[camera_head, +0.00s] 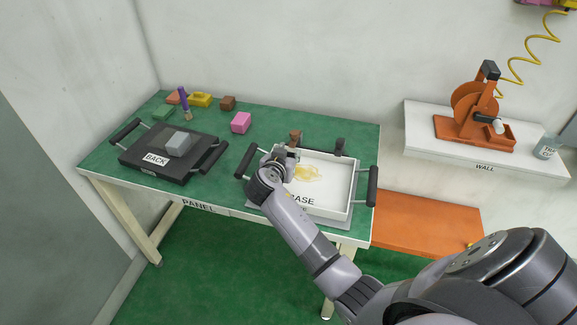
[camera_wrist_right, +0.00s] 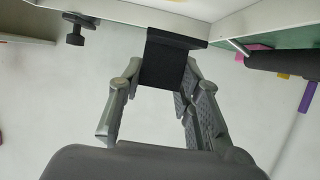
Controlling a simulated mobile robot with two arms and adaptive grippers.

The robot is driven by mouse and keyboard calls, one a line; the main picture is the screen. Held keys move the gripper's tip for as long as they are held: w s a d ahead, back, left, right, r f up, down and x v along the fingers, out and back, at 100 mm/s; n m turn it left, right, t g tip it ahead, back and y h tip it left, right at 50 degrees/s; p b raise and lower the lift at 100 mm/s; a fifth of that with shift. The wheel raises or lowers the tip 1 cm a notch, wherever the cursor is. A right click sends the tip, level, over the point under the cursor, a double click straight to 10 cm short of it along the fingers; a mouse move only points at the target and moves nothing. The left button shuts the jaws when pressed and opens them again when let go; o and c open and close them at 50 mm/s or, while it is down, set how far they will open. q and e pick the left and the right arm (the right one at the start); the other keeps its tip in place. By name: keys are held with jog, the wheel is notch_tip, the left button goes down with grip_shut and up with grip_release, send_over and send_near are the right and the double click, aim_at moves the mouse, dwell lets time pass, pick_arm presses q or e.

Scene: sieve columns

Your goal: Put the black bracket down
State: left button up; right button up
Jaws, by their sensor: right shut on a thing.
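My right gripper (camera_head: 284,157) is over the left part of the white tray marked BASE (camera_head: 330,205). In the right wrist view, the right gripper (camera_wrist_right: 160,85) is shut on the black bracket (camera_wrist_right: 168,62), a dark block with a wider flat end, held between the two fingers. In the head view the bracket is mostly hidden by the gripper and cannot be made out clearly. Whether it touches the tray cannot be told. My left gripper is not in view.
The tray has black side handles (camera_head: 373,186), a yellow patch (camera_head: 306,173) inside and a dark fitting (camera_head: 340,147) at its back edge. Small coloured blocks (camera_head: 241,122) lie behind on the green table (camera_head: 285,121).

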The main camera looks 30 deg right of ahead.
notch_tip(320, 180, down, 5)
jog(key=shift+f, duration=0.1)
dwell(0.3)
jog(key=shift+f+b, duration=0.15)
jog(key=shift+b, duration=0.15)
jog(key=o, duration=1.1)
jog(key=shift+o, duration=0.2)
